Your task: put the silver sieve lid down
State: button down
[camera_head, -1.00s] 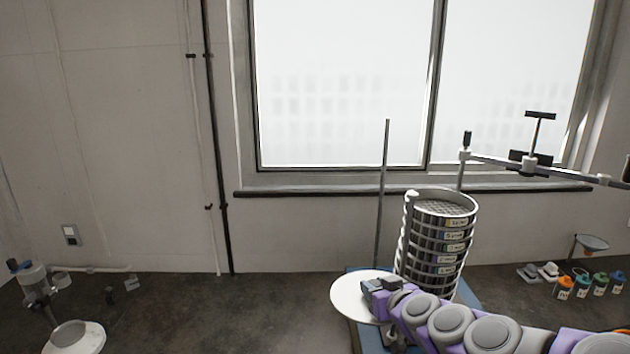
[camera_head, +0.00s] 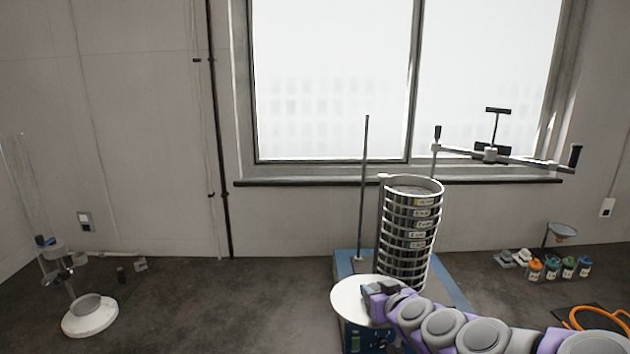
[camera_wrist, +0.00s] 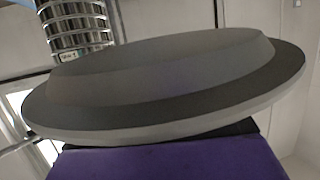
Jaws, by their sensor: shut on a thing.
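The silver sieve lid (camera_head: 349,300) is a pale round disc, held out in front of the shaker base. My gripper (camera_head: 376,292) is shut on its right edge in the head view. In the wrist view the lid (camera_wrist: 165,85) fills most of the picture, a wide disc with a raised centre, slightly tilted there. The fingertips are hidden by the lid. The sieve stack (camera_head: 407,236) stands upright just behind and to the right of the lid, its top open with mesh showing. The stack also shows in the wrist view (camera_wrist: 75,28).
The blue shaker base (camera_head: 345,265) carries the stack and an upright rod (camera_head: 363,190). A clamp arm (camera_head: 520,158) reaches right above the worktop. Several small bottles (camera_head: 568,268) and a funnel (camera_head: 561,231) stand at right.

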jog(key=shift+m+h, duration=0.5)
jog(key=f, duration=0.1)
jog(key=w+f, duration=0.1)
jog(key=d+f, duration=0.1)
jog(key=shift+w+d+f, duration=0.1)
jog(key=shift+w+f, duration=0.2)
jog(key=shift+f, duration=0.1)
notch_tip(320, 180, down, 8)
jog(key=w+m+h, duration=0.1)
jog(key=m+h, duration=0.1)
jog(key=shift+a+h, duration=0.3)
jog(key=shift+d, duration=0.15)
jog(key=shift+a, duration=0.2)
